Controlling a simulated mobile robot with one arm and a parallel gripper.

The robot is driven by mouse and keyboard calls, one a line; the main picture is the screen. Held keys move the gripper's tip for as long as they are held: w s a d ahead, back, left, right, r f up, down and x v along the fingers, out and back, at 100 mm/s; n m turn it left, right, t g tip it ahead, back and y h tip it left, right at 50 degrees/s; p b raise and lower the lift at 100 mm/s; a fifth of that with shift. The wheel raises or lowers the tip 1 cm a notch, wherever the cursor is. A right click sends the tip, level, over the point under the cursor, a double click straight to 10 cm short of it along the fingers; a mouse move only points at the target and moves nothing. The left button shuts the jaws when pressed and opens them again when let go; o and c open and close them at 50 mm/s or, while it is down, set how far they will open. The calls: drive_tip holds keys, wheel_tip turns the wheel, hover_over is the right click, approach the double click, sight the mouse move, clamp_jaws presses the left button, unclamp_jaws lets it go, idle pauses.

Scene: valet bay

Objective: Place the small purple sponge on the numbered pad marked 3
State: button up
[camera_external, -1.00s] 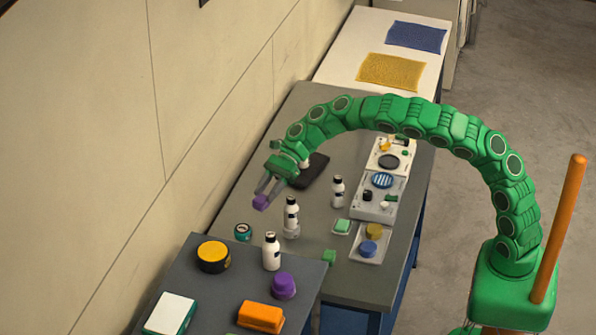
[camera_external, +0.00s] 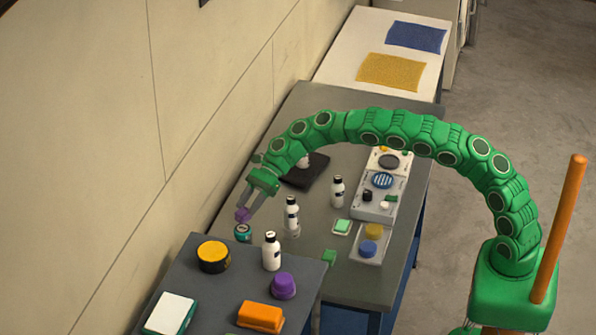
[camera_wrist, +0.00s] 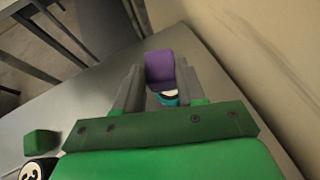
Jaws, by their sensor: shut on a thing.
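The small purple sponge (camera_external: 243,214) is held between the fingertips of my gripper (camera_external: 249,202), which is shut on it. In the outside view it appears just above a teal-sided round tin (camera_external: 243,233); I cannot tell whether they touch. In the wrist view the sponge (camera_wrist: 159,69) sits between the fingers of my gripper (camera_wrist: 160,84), with the tin (camera_wrist: 168,97) partly hidden behind it. A round black-and-white thing (camera_wrist: 37,169), cut off at the lower left of the wrist view, bears a mark like a 3. I cannot make out a numbered pad in the outside view.
White bottles (camera_external: 291,214) stand right of my gripper, and another (camera_external: 271,252) stands on the nearer dark table (camera_external: 225,290). That table also holds a yellow-topped tin (camera_external: 213,257), a purple-capped thing (camera_external: 284,286) and an orange block (camera_external: 261,317). The wall (camera_external: 90,160) is close on the left.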

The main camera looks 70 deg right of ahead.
drive_tip(key=shift+w+f, duration=0.3)
drive_tip(key=shift+f, duration=1.6)
drive_tip(key=shift+f, duration=0.1)
drive_tip(key=o, duration=1)
drive_tip(key=v, duration=1.2)
